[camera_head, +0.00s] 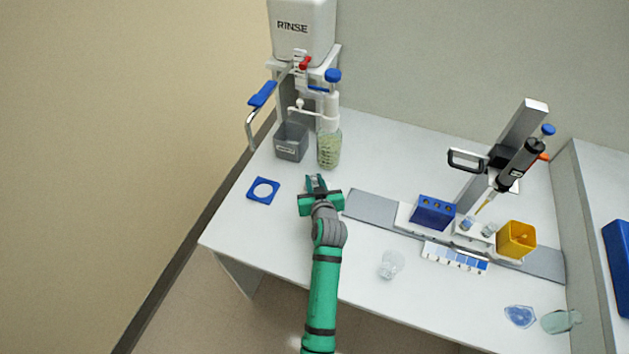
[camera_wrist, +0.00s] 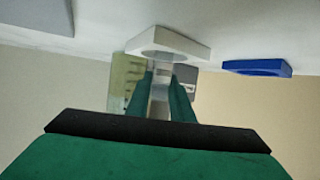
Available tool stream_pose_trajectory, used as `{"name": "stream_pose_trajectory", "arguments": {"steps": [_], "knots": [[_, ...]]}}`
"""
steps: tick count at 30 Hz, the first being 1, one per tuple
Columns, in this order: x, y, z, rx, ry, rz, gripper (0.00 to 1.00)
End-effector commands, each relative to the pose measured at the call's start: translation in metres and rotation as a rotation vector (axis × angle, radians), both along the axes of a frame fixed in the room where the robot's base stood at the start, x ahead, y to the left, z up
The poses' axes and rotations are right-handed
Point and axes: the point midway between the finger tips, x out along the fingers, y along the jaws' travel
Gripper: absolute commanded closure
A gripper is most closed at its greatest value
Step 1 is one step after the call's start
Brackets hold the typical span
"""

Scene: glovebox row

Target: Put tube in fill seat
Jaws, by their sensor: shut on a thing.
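My gripper (camera_head: 316,181) is low over the left part of the table, in front of the green-filled bottle. In the wrist view its fingers (camera_wrist: 160,85) are shut on a narrow, pale, translucent piece that looks like the tube (camera_wrist: 159,90); the fingers hide most of it. In the head view I cannot make the tube out. A white plate with a round hole (camera_wrist: 190,47) shows at the fingertips in the wrist view; I cannot tell whether they touch. Small vessels stand in a white block (camera_head: 478,231) under the pipette. I cannot tell which part is the fill seat.
Behind my gripper are the green-filled bottle (camera_head: 329,150), a grey bin (camera_head: 290,142) and the RINSE tank (camera_head: 303,30). A blue ring plate (camera_head: 263,191) lies left. Right are a blue rack (camera_head: 433,212), pipette stand (camera_head: 519,160), yellow box (camera_head: 516,239) and clear cup (camera_head: 391,264).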

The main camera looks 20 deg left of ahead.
Motion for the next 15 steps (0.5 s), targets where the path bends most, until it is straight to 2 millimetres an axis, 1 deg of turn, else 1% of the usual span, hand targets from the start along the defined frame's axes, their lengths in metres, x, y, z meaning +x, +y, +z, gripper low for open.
{"name": "stream_pose_trajectory", "arguments": {"steps": [10, 11, 12, 13, 15], "knots": [[0.0, -0.0002, -0.0026, 0.0, -0.001, 0.0, 1.0], [0.0001, -0.0002, -0.0028, 0.0, -0.002, 0.0, 0.77], [0.0, -0.0002, -0.0025, 0.0, -0.002, 0.0, 0.68], [0.0001, -0.0002, -0.0024, 0.0, -0.002, 0.0, 0.61], [0.0001, -0.0002, -0.0024, 0.0, -0.002, 0.0, 0.61]]}}
